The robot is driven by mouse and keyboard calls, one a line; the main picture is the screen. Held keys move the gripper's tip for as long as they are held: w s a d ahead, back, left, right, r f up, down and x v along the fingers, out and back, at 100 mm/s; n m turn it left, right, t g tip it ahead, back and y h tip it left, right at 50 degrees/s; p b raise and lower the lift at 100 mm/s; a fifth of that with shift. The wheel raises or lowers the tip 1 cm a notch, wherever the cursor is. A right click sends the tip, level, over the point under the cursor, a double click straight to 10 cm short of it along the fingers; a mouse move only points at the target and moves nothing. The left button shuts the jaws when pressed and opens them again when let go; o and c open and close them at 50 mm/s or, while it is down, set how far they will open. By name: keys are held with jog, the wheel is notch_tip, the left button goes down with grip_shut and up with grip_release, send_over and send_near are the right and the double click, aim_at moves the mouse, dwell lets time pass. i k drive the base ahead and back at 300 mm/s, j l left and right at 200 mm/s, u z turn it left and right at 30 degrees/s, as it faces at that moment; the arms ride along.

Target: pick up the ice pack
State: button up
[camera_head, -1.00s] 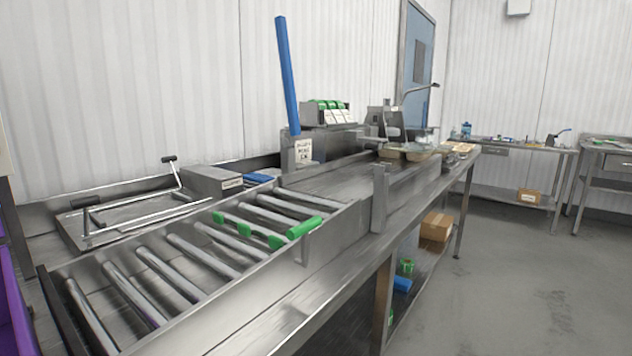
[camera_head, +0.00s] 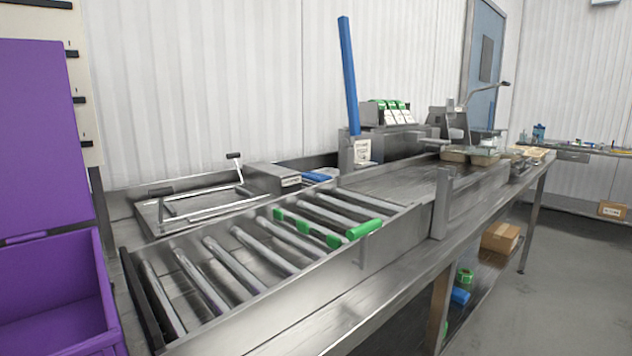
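I cannot make out an ice pack for certain. A small blue object (camera_head: 459,296) lies on the lower shelf under the steel bench, too small to identify. Another flat blue object (camera_head: 318,176) lies on the bench behind the rollers, partly hidden by a grey metal box. My gripper does not show in this view.
An open purple bin (camera_head: 60,265) stands at left. A cardboard box (camera_head: 500,237) sits on the lower shelf. The floor (camera_head: 560,280) at right is clear.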

aim_at(317, 176)
jog(key=i+l+u, duration=0.1)
jog(key=u, duration=0.5)
jog(key=i+l+u, duration=0.25)
jog(key=l, duration=0.3)
jog(key=l+u, duration=0.2)
jog(key=l, duration=0.4)
jog(key=i+l+u, duration=0.25)
jog(key=l, duration=0.4)
jog(key=i+l, duration=0.1)
jog(key=l, duration=0.75)
jog(key=i+l, duration=0.1)
jog(key=l, duration=0.7)
jog(key=i+l+u, duration=0.1)
jog(key=l, duration=0.75)
